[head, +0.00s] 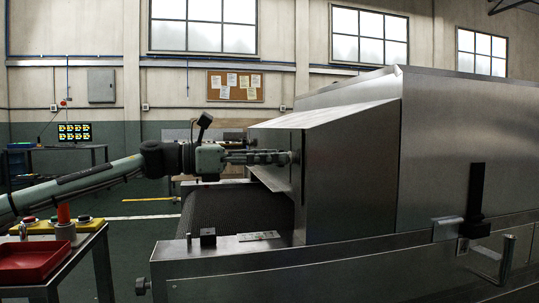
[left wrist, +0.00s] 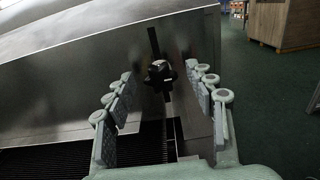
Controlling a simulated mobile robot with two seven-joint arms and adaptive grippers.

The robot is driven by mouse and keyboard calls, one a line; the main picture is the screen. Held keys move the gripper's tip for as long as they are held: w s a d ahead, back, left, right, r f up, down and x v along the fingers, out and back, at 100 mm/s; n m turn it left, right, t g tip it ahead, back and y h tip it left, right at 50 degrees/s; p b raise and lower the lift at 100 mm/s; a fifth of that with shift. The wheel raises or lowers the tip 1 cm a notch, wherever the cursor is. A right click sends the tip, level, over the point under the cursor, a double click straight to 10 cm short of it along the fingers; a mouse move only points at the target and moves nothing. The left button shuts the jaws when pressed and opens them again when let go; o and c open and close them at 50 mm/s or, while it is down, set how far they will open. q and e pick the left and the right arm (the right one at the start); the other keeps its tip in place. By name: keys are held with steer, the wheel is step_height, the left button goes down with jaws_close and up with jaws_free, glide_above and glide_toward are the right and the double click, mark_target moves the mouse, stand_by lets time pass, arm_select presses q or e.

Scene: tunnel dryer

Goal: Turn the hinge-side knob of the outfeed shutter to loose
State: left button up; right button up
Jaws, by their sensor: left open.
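In the left wrist view a dark lobed knob (left wrist: 160,71) sits on the sloping metal face of the dryer's end, the shutter (left wrist: 200,110), over a narrow dark slot. My left gripper (left wrist: 159,76) is open, its two fingers to the left and right of the knob in the picture. I cannot tell whether they touch it. In the head view my left gripper (head: 284,157) reaches from the left to the hood's end face (head: 277,133), its tips close to the knob, which they largely hide. The knob's setting is not readable. My right gripper is not in view.
A dark conveyor belt (head: 235,208) runs out under the hood (head: 350,165). A small black block (head: 208,237) and a metal plate (head: 258,236) are on the frame. A red tray (head: 32,262) stands at lower left. A wooden crate (left wrist: 282,22) stands beyond open floor.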

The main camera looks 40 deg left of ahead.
arm_select(q)
steer(key=c, duration=1.1)
